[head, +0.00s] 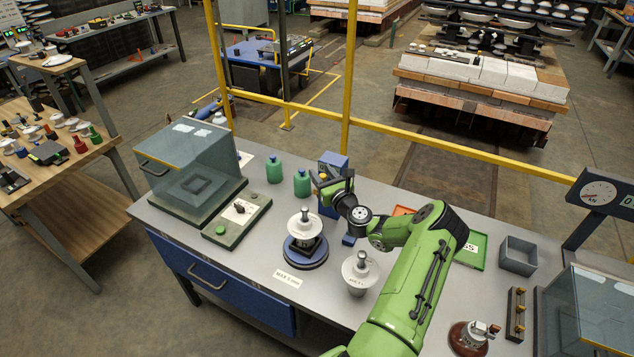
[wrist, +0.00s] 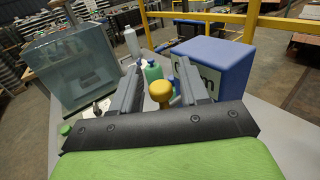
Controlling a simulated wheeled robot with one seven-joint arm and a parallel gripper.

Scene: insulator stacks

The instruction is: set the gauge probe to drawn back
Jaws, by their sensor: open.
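The gauge is a blue box (wrist: 222,62) with a white face marked "mm", at the right in the wrist view. Its blue top (head: 333,160) shows behind my gripper in the head view. A round yellow knob (wrist: 161,91), apparently the probe's handle, stands between my fingers in the wrist view. My gripper (wrist: 160,68) is open, with one finger on each side of the knob. Gaps show, so I see no grip on it. In the head view my gripper (head: 326,188) is at the gauge and hides much of it. The probe's tip and position cannot be made out.
A white insulator on a blue turntable (head: 305,252) and another insulator (head: 359,272) stand in front of the gauge. Green bottles (head: 274,170), a glass-covered box (head: 195,160) and a switch panel (head: 236,218) are to the left. A grey bin (head: 518,256) is right.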

